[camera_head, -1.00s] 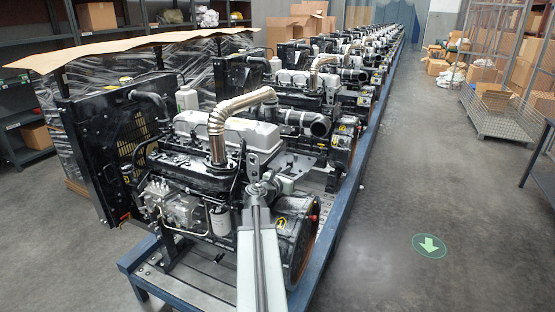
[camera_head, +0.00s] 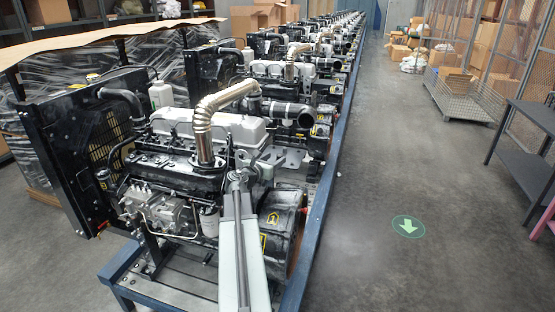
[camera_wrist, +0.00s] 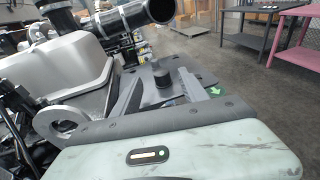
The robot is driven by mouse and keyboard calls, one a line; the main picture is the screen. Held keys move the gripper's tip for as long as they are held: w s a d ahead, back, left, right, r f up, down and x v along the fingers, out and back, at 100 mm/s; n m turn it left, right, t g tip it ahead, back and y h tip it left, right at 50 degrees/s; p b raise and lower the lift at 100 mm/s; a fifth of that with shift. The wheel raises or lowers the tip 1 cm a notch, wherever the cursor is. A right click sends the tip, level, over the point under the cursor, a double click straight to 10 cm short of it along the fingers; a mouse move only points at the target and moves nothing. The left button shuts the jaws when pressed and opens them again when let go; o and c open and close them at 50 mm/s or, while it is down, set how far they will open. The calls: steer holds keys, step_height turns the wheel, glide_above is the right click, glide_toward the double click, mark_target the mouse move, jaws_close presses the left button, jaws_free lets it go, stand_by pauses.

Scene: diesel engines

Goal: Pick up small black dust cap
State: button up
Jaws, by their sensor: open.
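A small black cap-like piece (camera_wrist: 162,80) stands upright in the wrist view on a dark flat bracket plate (camera_wrist: 150,98) at the engine's side. I take it to be the dust cap; I cannot make it out in the head view. My gripper (camera_wrist: 168,92) is open, its grey fingers spread on either side of this piece in the picture, with no contact visible. In the head view my gripper (camera_head: 243,168) is beside the nearest engine's grey valve cover (camera_head: 205,128), close to the bracket plate (camera_head: 288,158).
A bent metal exhaust pipe (camera_head: 203,130) rises from the nearest engine. More engines stand in a row behind it on a blue-edged platform (camera_head: 312,225). A dark table (camera_head: 530,150) stands at the far right.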

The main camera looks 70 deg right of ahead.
mark_target(279, 155)
steer(key=x, duration=0.5)
steer(key=shift+s+r, duration=0.1)
steer(key=shift+r, duration=0.05)
jaws_close()
step_height(279, 155, up, 15)
steer(key=p, duration=1.4)
